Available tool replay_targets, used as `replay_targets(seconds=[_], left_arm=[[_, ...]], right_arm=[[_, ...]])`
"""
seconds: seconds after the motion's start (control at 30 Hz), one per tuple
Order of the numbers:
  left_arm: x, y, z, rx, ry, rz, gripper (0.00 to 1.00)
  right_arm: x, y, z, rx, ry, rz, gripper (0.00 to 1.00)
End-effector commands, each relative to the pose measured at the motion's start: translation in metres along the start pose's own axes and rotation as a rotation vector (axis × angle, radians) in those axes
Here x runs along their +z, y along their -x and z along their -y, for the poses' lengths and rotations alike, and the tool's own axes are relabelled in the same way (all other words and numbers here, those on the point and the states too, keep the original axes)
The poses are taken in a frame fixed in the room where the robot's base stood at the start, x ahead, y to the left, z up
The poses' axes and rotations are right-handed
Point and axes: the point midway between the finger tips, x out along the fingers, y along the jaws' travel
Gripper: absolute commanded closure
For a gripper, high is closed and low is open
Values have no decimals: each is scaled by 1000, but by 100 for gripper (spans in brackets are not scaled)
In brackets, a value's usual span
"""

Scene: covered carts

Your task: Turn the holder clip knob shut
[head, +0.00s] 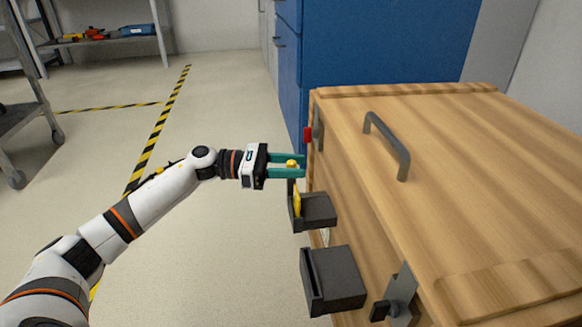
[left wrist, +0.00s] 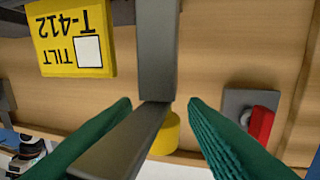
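A wooden cart cover (head: 450,180) stands at the right. On its near side, a dark holder (head: 318,211) carries a yellow tag (head: 297,198); the tag, marked "TILT T-412", also shows in the left wrist view (left wrist: 75,42). A yellow knob (head: 292,163) sits above the tag, and in the left wrist view it (left wrist: 166,138) is partly hidden behind a grey bar (left wrist: 157,50). My left gripper (head: 303,166) has its green fingers spread on either side of the knob. Whether they touch it, I cannot tell. My right gripper is not in view.
A red latch knob (head: 308,134) is just beyond the fingers. A second dark box (head: 332,280) and a grey latch plate (head: 401,289) are nearer. A grey handle (head: 388,146) is on top. A blue cabinet (head: 380,45) stands behind.

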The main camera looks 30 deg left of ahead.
Motion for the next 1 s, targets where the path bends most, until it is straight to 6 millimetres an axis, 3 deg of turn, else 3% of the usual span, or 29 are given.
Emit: replay_targets(seconds=[0.1,0.33,0.67,1.0], left_arm=[[0,0,0,0,0,0,64],[0,0,0,0,0,-1,100],[-1,0,0,-43,3,0,100],[-5,-1,-2,-270,7,2,100]], right_arm=[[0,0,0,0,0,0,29],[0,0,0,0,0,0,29],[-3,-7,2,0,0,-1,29],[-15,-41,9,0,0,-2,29]])
